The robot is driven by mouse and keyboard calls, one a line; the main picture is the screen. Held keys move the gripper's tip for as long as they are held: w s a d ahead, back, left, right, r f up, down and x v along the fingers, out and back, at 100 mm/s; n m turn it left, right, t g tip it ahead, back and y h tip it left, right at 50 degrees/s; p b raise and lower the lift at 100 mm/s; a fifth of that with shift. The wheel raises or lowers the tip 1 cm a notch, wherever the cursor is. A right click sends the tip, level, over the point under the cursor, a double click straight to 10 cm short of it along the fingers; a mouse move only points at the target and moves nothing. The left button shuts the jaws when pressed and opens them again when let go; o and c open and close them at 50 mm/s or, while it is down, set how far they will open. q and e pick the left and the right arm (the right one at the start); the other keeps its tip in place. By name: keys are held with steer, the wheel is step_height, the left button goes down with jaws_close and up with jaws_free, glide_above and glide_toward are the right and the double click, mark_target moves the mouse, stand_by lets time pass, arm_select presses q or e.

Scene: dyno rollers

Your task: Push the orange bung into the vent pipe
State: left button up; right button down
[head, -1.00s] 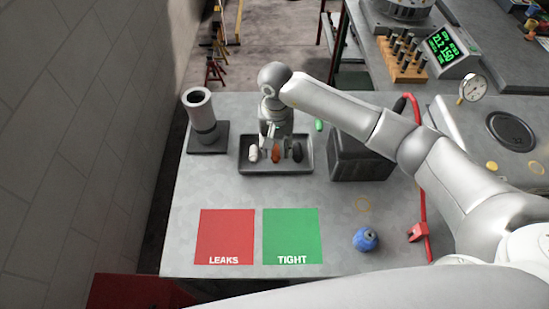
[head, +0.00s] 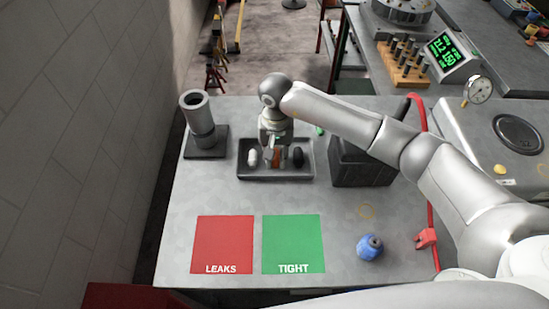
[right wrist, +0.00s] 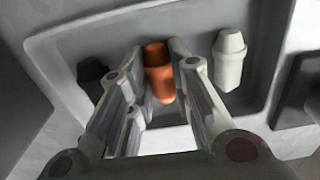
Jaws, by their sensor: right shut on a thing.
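The orange bung (head: 276,158) stands in the dark grey tray (head: 246,174), between a white bung (head: 253,158) and a black bung (head: 297,156). My right gripper (head: 275,162) reaches down into the tray and is shut on the orange bung. In the right wrist view the orange bung (right wrist: 158,72) sits between the two fingers, with the white bung (right wrist: 229,60) to its right. The grey vent pipe (head: 199,118) stands upright on a square base left of the tray, its open end facing up. My left gripper is not in view.
A dark box (head: 362,164) stands close to the tray's right. A red LEAKS square (head: 222,240), a green TIGHT square (head: 293,240) and a blue object (head: 369,247) lie in front. A red hose runs along the right. The bench between tray and squares is clear.

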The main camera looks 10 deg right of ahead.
mark_target(276, 157)
steer(key=shift+r+p, duration=1.2)
steer(key=shift+r, duration=2.3)
